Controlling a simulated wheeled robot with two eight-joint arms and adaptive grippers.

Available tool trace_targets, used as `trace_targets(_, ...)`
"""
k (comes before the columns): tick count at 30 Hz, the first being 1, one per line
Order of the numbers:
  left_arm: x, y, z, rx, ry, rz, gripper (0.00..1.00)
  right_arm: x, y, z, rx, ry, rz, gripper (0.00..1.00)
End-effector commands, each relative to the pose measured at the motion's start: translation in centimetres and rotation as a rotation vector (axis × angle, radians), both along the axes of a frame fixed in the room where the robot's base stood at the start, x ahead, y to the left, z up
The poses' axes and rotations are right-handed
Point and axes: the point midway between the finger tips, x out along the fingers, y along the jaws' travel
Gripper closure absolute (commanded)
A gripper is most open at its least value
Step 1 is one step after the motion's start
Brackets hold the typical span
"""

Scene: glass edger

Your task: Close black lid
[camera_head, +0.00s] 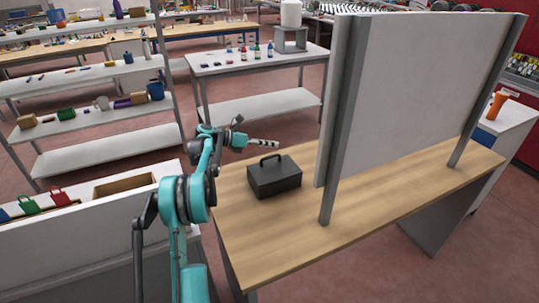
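A black box (274,180) with its black lid (272,168) stands on the wooden table, left of the white panel. The lid lies flat over the box, with a carrying handle standing up on it; I see no raised lid or clear gap at this size. My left gripper (262,142) is behind the box, near the table's far left edge, apart from it and pointing right. Its fingers are too small to tell whether they are open or shut. My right gripper is not in view.
The wooden table (300,240) is bare in front of the box. A tall white panel (410,95) on grey posts (328,205) stands right of the box. A white bench (65,240) with small coloured bags is at the left. Shelves and tables with goods are behind.

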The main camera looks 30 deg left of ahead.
Motion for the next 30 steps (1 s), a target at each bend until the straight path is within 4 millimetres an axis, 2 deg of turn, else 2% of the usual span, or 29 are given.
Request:
trace_targets(3, 0.0, 0.0, 1.9, 0.000, 0.000, 0.000, 0.80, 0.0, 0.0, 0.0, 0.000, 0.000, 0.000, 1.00)
trace_targets(7, 0.0, 0.0, 3.0, 0.001, 0.000, 0.001, 0.80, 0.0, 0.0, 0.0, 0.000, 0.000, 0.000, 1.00)
trace_targets(24, 0.0, 0.0, 3.4, 0.000, 0.000, 0.000, 0.80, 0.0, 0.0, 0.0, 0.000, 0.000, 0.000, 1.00)
trace_targets(26, 0.0, 0.0, 3.7, 0.000, 0.000, 0.000, 0.80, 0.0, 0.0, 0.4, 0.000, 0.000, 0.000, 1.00)
trace_targets(30, 0.0, 0.0, 6.1, 0.000, 0.000, 0.000, 0.80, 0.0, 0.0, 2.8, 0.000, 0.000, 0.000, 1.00)
